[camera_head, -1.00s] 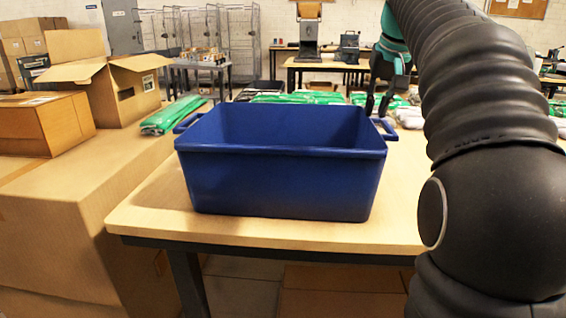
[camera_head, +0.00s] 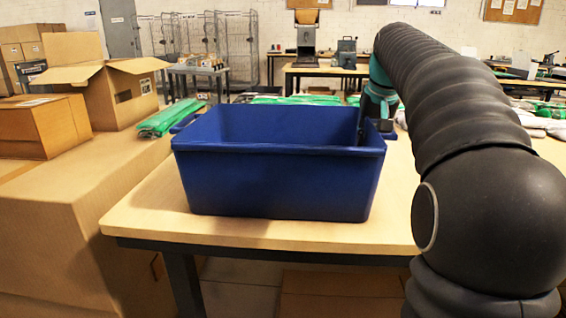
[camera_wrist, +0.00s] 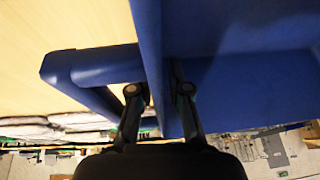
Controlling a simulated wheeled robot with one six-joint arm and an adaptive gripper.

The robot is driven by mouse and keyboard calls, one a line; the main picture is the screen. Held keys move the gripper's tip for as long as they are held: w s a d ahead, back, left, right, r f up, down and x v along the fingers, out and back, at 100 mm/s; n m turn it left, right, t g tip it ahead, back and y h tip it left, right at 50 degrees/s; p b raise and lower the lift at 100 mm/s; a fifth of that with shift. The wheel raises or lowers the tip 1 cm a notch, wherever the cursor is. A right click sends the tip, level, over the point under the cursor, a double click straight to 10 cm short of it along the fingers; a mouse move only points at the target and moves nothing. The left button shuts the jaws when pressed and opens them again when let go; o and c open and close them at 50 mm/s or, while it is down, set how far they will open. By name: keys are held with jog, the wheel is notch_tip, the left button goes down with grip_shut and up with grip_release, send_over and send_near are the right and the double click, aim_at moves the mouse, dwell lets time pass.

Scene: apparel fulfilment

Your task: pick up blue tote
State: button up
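The blue tote (camera_head: 275,178) stands upright and looks empty on the near end of the wooden table. My gripper (camera_head: 374,128) is lowered at its right end, with one finger inside the tote. In the wrist view, my gripper (camera_wrist: 160,93) has its fingers apart on either side of the tote's wall (camera_wrist: 152,45). The left finger is by the blue side handle (camera_wrist: 92,66), outside the wall; the right finger is inside. A gap shows between the left finger and the wall.
The wooden table (camera_head: 140,215) has bare surface around the tote. Green-wrapped packages (camera_head: 170,117) lie behind it at left, and pale packages (camera_head: 535,122) at right. Cardboard boxes (camera_head: 75,200) crowd the left side. Wire cages and another table stand farther back.

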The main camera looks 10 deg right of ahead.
grip_shut()
jog(key=shift+r, duration=0.15)
